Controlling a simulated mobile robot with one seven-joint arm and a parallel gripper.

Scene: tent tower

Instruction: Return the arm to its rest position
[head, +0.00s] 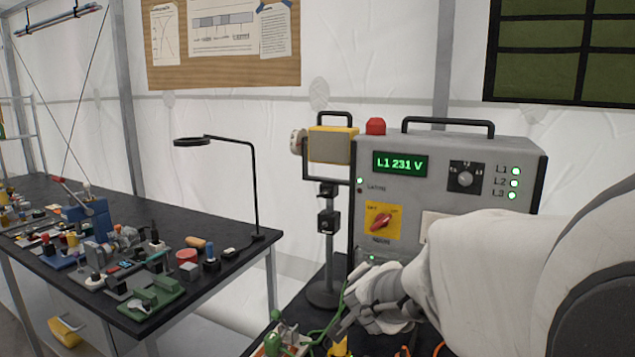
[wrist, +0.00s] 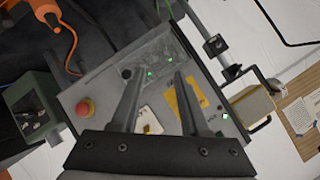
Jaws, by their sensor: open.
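My arm, in a pale cover, reaches in from the right of the head view. My gripper (head: 358,308) is low in front of the grey power box (head: 470,150) and points down and to the left. In the wrist view the two fingers of my gripper (wrist: 157,74) are apart with nothing held between them. Beyond them is the face of the power box (wrist: 100,85), with a white plate (wrist: 148,122) seen between the fingers. The arm hides the box's lower right part in the head view.
The box carries a red rotary switch (head: 379,219), a lit display (head: 400,164) and a red top lamp (head: 375,126). A work lamp (head: 332,145) on a stand is beside it. Green and orange cables lie near my gripper. A cluttered black bench (head: 230,262) is at left.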

